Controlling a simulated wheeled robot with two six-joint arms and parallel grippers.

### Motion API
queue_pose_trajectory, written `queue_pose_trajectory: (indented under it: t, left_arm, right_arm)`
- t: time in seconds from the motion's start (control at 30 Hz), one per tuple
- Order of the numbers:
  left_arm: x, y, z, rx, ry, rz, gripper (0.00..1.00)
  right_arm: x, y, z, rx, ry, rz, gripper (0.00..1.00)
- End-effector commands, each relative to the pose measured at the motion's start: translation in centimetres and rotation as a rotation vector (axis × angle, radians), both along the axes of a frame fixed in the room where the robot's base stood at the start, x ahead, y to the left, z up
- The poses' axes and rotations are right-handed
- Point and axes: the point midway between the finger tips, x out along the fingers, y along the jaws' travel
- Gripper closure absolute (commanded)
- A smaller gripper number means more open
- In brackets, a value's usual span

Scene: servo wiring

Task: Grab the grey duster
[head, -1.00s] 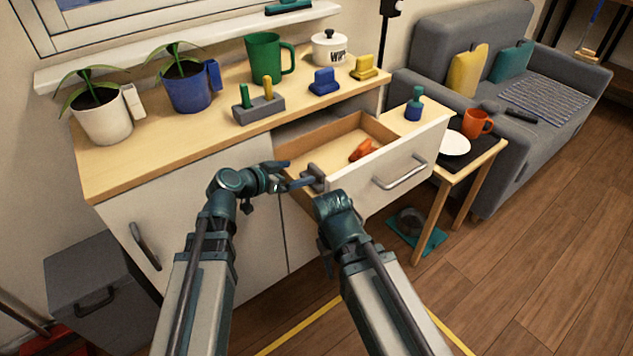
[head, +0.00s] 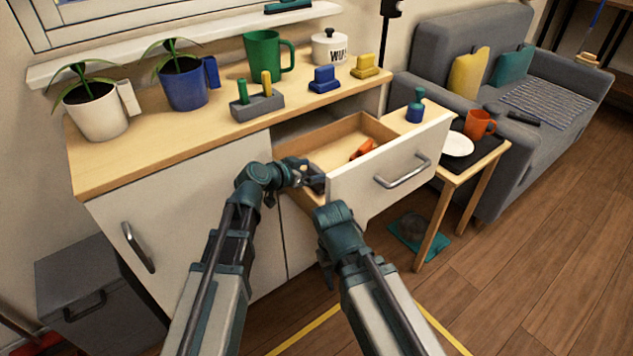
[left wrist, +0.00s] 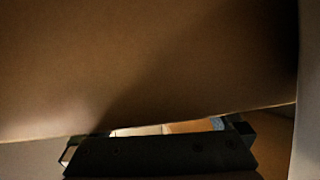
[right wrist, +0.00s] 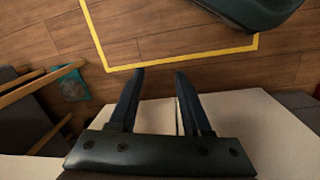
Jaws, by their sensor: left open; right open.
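The grey duster (head: 317,184), a small block with a raised grip, is in the front left corner of the open drawer (head: 342,172), partly hidden by my left gripper. My left gripper (head: 306,178) is open and reaches over the drawer's left side, at the duster. I cannot tell whether the duster is between its fingers. In the left wrist view the gripper's dark body (left wrist: 160,155) is close under a brown surface, and the duster cannot be made out. My right gripper (right wrist: 155,75) is open and empty, pointing down above the floor.
An orange object (head: 362,149) lies in the drawer. The countertop (head: 140,160) holds plants, a green mug (head: 264,54), a blue duster (head: 325,80) and a yellow duster (head: 365,67). A side table (head: 480,158) stands right of the drawer.

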Motion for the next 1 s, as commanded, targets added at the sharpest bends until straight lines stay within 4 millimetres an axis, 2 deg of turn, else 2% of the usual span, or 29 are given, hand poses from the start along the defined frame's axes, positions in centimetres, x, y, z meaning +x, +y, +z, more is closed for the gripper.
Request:
queue_pose_trajectory:
  t: [0.17, 0.5, 0.77, 1.0]
  left_arm:
    - [-0.1, 0.0, 0.1, 0.000, 0.000, 0.001, 0.02]
    - [-0.1, 0.1, 0.1, 0.000, 0.000, 0.001, 0.63]
    - [-0.1, 0.1, 0.2, -0.001, 0.000, 0.001, 0.65]
    - [-0.1, -0.2, 1.6, -0.001, 0.000, 0.003, 0.65]
  right_arm:
    - [0.0, 0.0, 0.1, 0.000, 0.000, 0.000, 0.52]
    - [0.0, 0.0, 0.1, 0.000, 0.000, 0.000, 0.52]
    - [0.0, 0.0, 0.2, 0.000, 0.000, 0.000, 0.52]
    - [0.0, 0.0, 1.5, -0.001, 0.000, -0.002, 0.52]
